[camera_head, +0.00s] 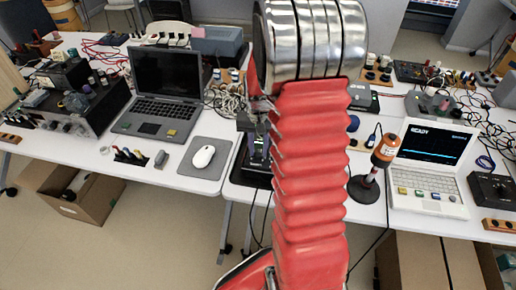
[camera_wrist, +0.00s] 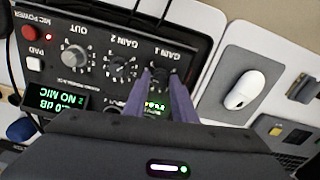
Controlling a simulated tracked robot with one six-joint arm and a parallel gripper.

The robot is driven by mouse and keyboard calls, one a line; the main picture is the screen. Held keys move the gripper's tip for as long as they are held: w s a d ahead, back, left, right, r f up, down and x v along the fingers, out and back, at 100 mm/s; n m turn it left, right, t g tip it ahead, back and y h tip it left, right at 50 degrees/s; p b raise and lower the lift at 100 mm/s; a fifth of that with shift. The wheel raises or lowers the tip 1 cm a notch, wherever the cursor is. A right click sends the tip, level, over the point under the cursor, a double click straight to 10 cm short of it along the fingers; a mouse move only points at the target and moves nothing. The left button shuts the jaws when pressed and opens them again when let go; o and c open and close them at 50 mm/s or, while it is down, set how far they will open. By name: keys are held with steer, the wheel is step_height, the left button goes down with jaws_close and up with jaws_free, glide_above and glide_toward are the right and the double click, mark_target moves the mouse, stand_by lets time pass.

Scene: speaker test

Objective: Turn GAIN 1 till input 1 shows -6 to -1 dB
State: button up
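In the wrist view the audio box's dark panel (camera_wrist: 100,80) appears upside down, with knobs labelled OUT, GAIN 2 and GAIN 1. The GAIN 1 knob (camera_wrist: 160,75) is dark and lies between the fingertips of my gripper (camera_wrist: 162,73). The two purple-grey fingers stand apart on either side of it; whether they press on it is unclear. The GAIN 2 knob (camera_wrist: 122,67) and the silver OUT knob (camera_wrist: 75,57) are beside it. A green display (camera_wrist: 155,105) shows between the fingers, partly hidden and unreadable. Another display (camera_wrist: 57,97) reads "NO MIC 2" and part of a dB value.
A red MIC POWER button (camera_wrist: 29,33) and a white PAD button (camera_wrist: 34,64) are on the panel. A white mouse (camera_head: 203,157) on a grey pad is beside the box. A dark laptop (camera_head: 163,90), a white laptop (camera_head: 430,165) and an orange-topped stand (camera_head: 384,150) are nearby.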

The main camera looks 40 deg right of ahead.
jaws_close()
steer(key=shift+n, duration=0.8)
steer(key=shift+o, duration=1.8)
jaws_free()
